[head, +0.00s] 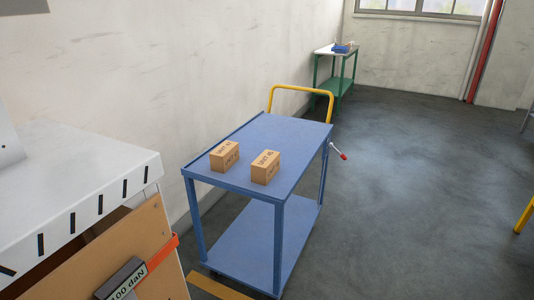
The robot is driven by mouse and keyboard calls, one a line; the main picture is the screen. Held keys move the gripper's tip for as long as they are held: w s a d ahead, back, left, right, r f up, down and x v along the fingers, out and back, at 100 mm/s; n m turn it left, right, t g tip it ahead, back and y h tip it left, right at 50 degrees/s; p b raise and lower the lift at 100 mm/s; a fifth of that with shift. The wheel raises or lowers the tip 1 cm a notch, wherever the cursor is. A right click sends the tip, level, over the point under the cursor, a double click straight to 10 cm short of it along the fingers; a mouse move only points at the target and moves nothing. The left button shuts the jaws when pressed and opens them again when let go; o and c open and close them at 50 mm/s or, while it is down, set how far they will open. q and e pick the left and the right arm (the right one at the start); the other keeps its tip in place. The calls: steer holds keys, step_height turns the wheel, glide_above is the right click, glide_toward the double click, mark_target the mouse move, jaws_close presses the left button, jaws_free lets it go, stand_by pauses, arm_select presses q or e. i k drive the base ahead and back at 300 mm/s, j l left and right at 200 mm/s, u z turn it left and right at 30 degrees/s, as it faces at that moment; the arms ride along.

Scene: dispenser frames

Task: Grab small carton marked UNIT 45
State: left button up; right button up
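Two small brown cartons stand on the top shelf of a blue cart (290,137). The right carton (265,168) carries dark lettering that seems to read UNIT 45, but the print is small. The left carton (224,156) also carries UNIT lettering; its number looks different but is hard to read. The cartons are apart from each other, both upright near the cart's front end. Neither of my grippers shows in the head view.
The cart has a yellow handle (300,89) at its far end and stands near the wall. A white-topped unit (75,185) with a brown panel marked 100 daN fills the lower left. A green-legged table (336,50) stands behind. The floor at right (410,190) is largely clear.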

mark_target(263, 169)
steer(key=i+l+u, duration=0.35)
steer(key=i+l, duration=1.3)
steer(key=l, duration=0.1)
